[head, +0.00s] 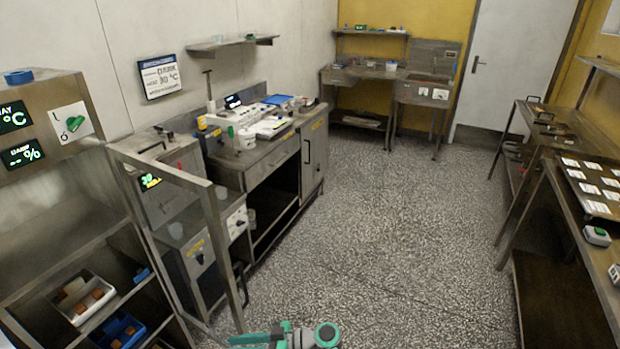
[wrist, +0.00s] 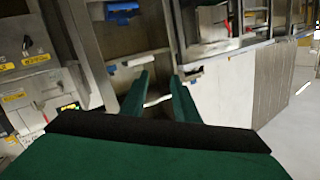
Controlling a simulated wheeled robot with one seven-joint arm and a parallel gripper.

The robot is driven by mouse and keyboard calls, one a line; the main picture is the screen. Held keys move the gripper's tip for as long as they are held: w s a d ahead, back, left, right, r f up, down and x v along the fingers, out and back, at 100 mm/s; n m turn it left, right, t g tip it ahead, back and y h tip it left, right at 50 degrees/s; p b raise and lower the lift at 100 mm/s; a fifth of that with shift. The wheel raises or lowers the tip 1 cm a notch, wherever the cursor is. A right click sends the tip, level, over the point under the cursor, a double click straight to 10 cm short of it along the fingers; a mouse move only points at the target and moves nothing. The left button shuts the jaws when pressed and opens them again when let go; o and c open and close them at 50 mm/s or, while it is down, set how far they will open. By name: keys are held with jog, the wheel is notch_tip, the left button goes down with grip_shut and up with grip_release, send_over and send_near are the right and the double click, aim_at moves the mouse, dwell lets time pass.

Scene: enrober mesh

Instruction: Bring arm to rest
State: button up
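My gripper (wrist: 160,80) shows in the wrist view as two green fingers with a clear gap between them. Nothing is held between the fingers. A grey and teal part of my arm (head: 290,337) shows low at the bottom middle edge of the head view, over the speckled floor. The rest of my arm is out of the head view.
Machines and a bench (head: 262,160) line the left wall. Steel tables (head: 570,215) stand at the right. The speckled floor (head: 400,230) between is clear.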

jog(key=s+a+f+m+t+h, duration=0.25)
jog(key=s+f+m+t, duration=0.2)
jog(key=f, duration=0.35)
jog(key=s+d+f+m+t+h, duration=0.3)
jog(key=s+f+m+h, duration=0.1)
jog(key=s, duration=0.3)
jog(key=s+d+f+m+t+h, duration=0.2)
jog(key=s+d+f+m+h, duration=0.2)
jog(key=s+m, duration=0.15)
jog(key=s+d+r+t+h, duration=0.2)
jog(key=s+d+r+h, duration=0.1)
jog(key=s+d, duration=0.35)
jog(key=s+d+r+t+h, duration=0.1)
jog(key=s+d+r, duration=0.2)
jog(key=r, duration=0.4)
jog(key=s+d+r+t+h, duration=0.1)
jog(key=s+d+r, duration=0.2)
jog(key=s+r, duration=0.2)
jog(key=s+d+r+t+h, duration=0.1)
jog(key=s+d+r+t, duration=0.1)
jog(key=r, duration=0.8)
jog(key=shift+s+d, duration=0.5)
jog(key=shift+s, duration=0.55)
jog(key=shift+w+d, duration=0.1)
